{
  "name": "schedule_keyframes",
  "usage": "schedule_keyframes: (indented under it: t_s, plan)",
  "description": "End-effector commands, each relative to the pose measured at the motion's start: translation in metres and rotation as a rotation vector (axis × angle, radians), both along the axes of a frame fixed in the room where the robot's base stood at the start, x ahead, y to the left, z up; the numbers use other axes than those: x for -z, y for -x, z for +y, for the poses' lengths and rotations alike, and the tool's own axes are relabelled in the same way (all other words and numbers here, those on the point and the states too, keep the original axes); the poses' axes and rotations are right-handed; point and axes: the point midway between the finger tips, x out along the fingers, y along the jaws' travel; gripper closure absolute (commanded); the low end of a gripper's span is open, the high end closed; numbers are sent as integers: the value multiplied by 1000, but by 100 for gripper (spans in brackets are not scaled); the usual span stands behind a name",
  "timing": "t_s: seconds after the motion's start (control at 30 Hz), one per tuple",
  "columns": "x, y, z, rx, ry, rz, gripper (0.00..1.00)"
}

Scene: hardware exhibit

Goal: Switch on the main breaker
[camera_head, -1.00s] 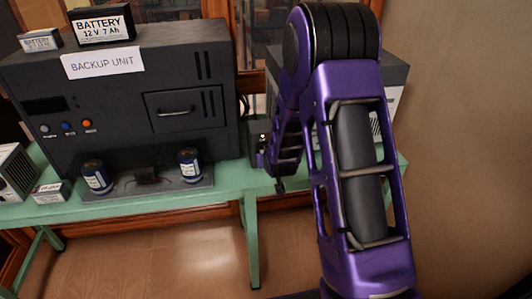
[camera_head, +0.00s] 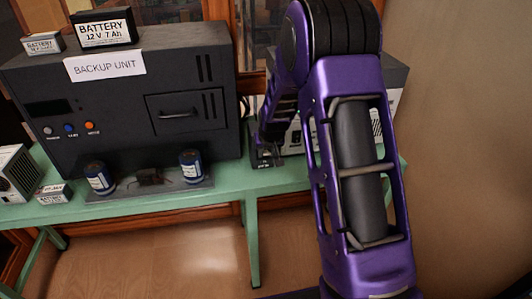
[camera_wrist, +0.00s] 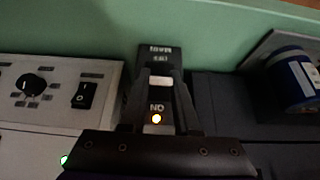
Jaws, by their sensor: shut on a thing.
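The main breaker (camera_wrist: 160,55) is a small dark box on the green bench, with an upside-down "MAIN" label in the wrist view. In the head view the breaker (camera_head: 264,162) stands right of the backup unit, and my arm largely hides the gripper there.
The black backup unit (camera_head: 120,115) stands close left of the breaker, with batteries (camera_head: 103,28) on top. Two blue cylinders (camera_head: 191,166) stand before it. A light grey unit with a knob and a black rocker switch (camera_wrist: 85,95) is beside the breaker. The green bench (camera_head: 225,178) has little free room.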

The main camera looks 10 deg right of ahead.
Motion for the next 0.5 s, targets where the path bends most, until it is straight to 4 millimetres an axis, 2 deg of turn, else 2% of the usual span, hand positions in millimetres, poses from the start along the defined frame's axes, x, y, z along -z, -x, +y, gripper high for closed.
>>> schedule_keyframes:
  t_s: [0.2, 0.23, 0.37, 0.4, 0.5]
  plan:
    - [0, 0, 0, 0, 0, -2, 100]
    - [0, 0, 0, 0, 0, -2, 66]
    - [0, 0, 0, 0, 0, -1, 43]
    - [0, 0, 0, 0, 0, -1, 40]
    - [0, 0, 0, 0, 0, -1, 40]
